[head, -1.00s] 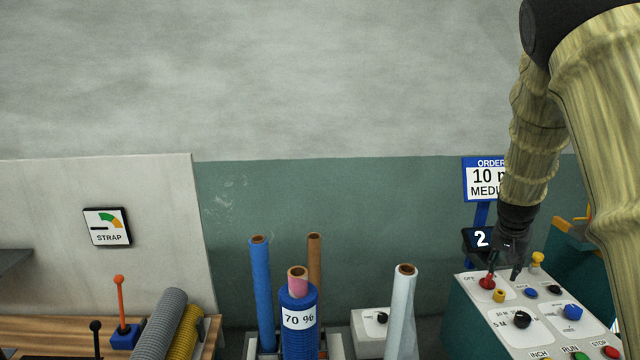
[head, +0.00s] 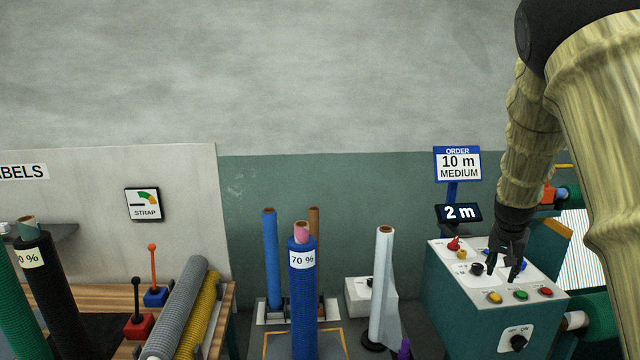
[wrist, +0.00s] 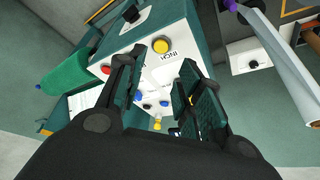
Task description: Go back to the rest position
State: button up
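My gripper (head: 506,274) hangs at the end of my arm on the right of the head view, over the control box (head: 445,290). In the wrist view its two fingers (wrist: 160,95) are apart with nothing between them, and the panel lies beyond them. The panel carries a yellow INCH button (wrist: 161,46), which also shows in the head view (head: 494,297), a green button (head: 520,294) and a red button (head: 545,291). I cannot tell whether a fingertip touches the panel.
An order sign (head: 457,164) reads 10 m MEDIUM, above a display (head: 458,212) reading 2 m. A blue 70 % roll (head: 303,310) and a white roll (head: 382,285) stand left of the box. A wooden bench (head: 110,295) with levers is farther left.

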notch_tip(320, 180, down, 10)
jog(key=a, duration=0.2)
jog(key=s+a+f+n+g+b, duration=0.15)
jog(key=s+a+f, duration=0.25)
jog(key=s+f, duration=0.6)
jog(key=s+a+f+n+g+b, duration=0.15)
jog(key=s+a+f, duration=0.35)
jog(key=f, duration=0.8)
jog(key=s+a+f+n+y, duration=0.1)
jog(key=s+a+f, duration=0.3)
jog(key=s, duration=0.7)
jog(key=s+a+f+n+y+b, duration=0.1)
jog(key=s+a+f, duration=0.4)
jog(key=s, duration=0.6)
jog(key=s+a+f+n+y+b, duration=0.1)
jog(key=s+a+f, duration=0.4)
jog(key=s, duration=0.6)
jog(key=shift+f+n+g, duration=0.3)
jog(key=shift+f+n, duration=0.05)
jog(key=shift+n, duration=0.55)
jog(key=shift+s+d, duration=0.1)
